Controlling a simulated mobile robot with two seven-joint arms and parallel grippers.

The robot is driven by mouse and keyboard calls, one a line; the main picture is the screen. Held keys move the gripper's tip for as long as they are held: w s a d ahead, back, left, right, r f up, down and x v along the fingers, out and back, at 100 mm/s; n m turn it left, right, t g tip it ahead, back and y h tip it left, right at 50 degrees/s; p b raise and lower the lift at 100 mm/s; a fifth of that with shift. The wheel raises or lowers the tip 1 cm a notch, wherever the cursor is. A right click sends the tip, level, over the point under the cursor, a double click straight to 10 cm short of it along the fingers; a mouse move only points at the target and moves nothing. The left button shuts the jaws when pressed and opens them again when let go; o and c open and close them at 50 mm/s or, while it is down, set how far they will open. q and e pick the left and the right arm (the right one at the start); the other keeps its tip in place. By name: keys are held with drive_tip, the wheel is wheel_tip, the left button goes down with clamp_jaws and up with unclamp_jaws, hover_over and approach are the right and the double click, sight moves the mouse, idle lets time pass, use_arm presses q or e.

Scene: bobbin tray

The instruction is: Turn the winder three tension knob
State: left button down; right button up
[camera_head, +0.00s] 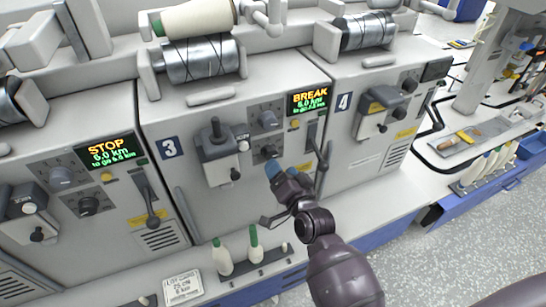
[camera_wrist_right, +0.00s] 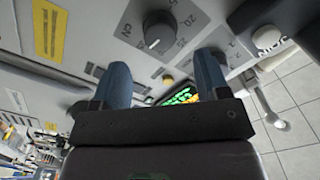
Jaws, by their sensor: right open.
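Winder three (camera_head: 168,147) has a grey front with two round knobs, an upper knob (camera_head: 268,120) and a lower knob (camera_head: 266,152). A dark knob with a pale line (camera_wrist_right: 158,35) shows beyond the fingertips. Contact is not visible. My left gripper is not in view.
Winder three's display (camera_head: 309,101) reads BREAK. A dark lever (camera_head: 317,150) stands right of the knobs, and a joystick-like unit (camera_head: 219,150) left of them. White bobbins with green tops (camera_head: 222,258) stand on the ledge below. Winder four (camera_head: 343,102) adjoins on the right.

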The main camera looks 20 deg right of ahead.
sight(273, 155)
drive_tip(key=shift+w+a+b, duration=0.1)
drive_tip(key=shift+w+b, duration=0.3)
drive_tip(key=shift+w, duration=2.4)
drive_tip(key=c, duration=0.9)
